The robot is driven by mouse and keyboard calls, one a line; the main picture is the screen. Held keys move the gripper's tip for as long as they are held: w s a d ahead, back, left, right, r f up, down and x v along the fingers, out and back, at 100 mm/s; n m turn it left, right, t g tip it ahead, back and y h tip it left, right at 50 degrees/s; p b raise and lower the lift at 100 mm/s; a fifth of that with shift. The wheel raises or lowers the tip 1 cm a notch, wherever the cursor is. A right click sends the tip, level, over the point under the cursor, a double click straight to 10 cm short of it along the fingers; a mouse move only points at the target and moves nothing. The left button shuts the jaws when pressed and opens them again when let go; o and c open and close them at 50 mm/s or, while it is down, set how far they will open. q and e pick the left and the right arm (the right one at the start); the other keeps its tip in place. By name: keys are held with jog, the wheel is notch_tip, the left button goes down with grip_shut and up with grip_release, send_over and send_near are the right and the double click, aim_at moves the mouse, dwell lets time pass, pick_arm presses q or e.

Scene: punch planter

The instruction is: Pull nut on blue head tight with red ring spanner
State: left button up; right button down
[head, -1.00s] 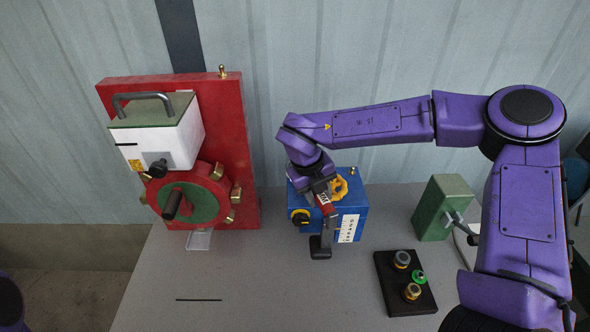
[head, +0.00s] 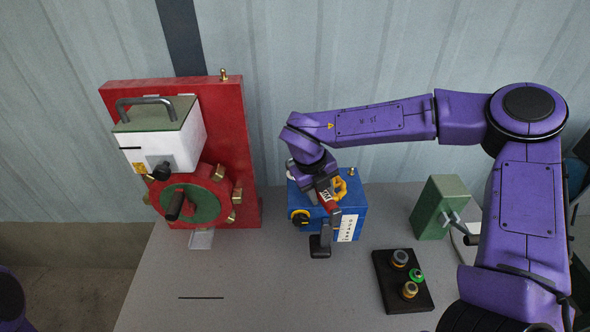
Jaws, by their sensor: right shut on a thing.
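The blue head (head: 355,196) is a blue box on the table, with a black and yellow knob (head: 299,217) and a white label strip on its front. A yellow handled part (head: 340,188) shows on it beside my wrist. My right gripper (head: 326,192) reaches in from the right and points down in front of the blue head. It is shut on a red piece with a dark label, which looks like the red ring spanner (head: 328,200). The nut and the spanner's ring end are hidden or too small to make out. My left gripper is not in view.
A dark stand (head: 320,245) is right below my gripper. A red panel (head: 226,130) with a white box and round flange stands left. A black tray (head: 388,292) with several fittings and a green box (head: 436,207) are right.

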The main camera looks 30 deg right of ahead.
jog(key=shift+r+p, duration=0.35)
jog(key=shift+r, duration=3.7)
